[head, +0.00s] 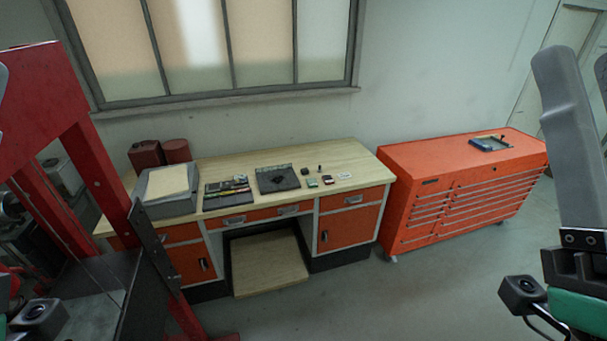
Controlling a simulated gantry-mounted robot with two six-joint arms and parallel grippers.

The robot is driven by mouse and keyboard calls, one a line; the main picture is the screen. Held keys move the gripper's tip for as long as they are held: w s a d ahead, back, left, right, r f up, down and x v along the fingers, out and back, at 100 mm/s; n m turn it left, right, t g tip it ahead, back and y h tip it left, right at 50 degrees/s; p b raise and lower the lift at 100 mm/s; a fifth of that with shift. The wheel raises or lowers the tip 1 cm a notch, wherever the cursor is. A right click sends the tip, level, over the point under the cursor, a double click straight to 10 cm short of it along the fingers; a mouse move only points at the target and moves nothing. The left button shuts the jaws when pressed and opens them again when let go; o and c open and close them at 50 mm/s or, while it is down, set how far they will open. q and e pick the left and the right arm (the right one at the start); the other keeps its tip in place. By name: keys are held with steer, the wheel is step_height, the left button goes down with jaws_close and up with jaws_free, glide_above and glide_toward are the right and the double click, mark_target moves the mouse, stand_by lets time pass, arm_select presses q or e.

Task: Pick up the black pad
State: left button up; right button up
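Two flat dark pads lie on the workbench top. One dark pad (283,184) lies near the middle of the bench, with a small dark object on it and a greenish strip along its back edge. The other dark pad (228,201) lies to its left, with pens or small tools across it. I cannot tell which of them is the black pad. Parts of my arms show at the lower left and right edges, well apart from the bench.
The wooden-topped workbench (350,168) has orange drawers. A grey box (170,206) stands at its left end, with dark red canisters (147,154) behind. Several small items lie right of the middle pad. An orange tool cabinet (440,165) stands right. A red frame (95,160) stands left. Floor in front is clear.

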steer(key=shift+o, duration=0.2)
steer(key=o, duration=0.5)
